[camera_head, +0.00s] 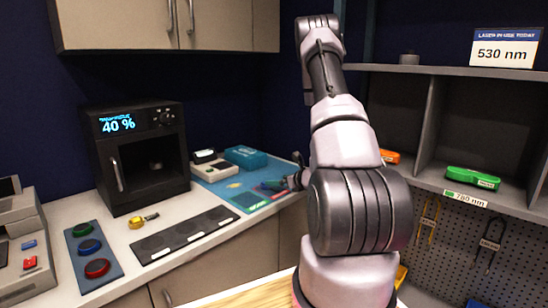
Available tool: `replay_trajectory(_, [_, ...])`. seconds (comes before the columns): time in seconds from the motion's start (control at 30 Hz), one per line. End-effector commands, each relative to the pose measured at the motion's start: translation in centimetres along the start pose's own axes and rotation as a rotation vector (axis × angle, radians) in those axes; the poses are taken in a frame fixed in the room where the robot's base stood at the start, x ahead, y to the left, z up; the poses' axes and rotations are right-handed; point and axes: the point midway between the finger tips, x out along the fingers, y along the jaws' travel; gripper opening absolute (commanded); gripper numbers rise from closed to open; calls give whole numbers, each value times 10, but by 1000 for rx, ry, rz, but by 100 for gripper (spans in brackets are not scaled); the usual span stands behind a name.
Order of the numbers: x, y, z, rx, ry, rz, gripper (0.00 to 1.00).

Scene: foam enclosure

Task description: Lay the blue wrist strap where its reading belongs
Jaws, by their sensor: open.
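My gripper (292,182) is small and dark in the view, low over the right end of the blue mat (222,192), partly hidden by my arm; its jaws are open. A small dark, partly reddish shape (273,186) lies right beside the fingertips; I cannot tell whether it is the blue wrist strap or whether it touches them. The mat carries a green patch (246,200) and a small yellow patch (235,184).
A blue box (246,157) sits at the mat's back. A black oven (138,155) showing 40 % stands to the left. Shelves (428,105) stand right.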

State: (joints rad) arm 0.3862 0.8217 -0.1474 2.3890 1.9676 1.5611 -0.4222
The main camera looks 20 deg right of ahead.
Motion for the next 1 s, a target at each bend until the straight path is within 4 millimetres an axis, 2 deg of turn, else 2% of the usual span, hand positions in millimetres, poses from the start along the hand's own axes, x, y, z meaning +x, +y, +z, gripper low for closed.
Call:
replay_trajectory(0.03, [0,13,22,-34,-24,49,92])
replay_trajectory(0.17, [-11,70,88,-176,-81,254,92])
replay_trajectory(0.2, [-19,92,108,-237,-97,328,92])
replay_trajectory(0.3, [-46,143,149,-406,-126,500,92])
replay_trajectory(0.4, [-82,188,177,-597,-141,651,92])
replay_trajectory(0.53, [-133,232,196,-873,-139,809,92])
replay_trajectory(0.63, [-173,254,202,-1107,-126,896,92])
replay_trajectory(0.73, [-210,265,204,-1354,-99,950,92])
replay_trajectory(0.87, [-254,265,205,-1688,-48,961,92])
replay_trajectory(1.0, [-292,252,212,-2035,25,900,92])
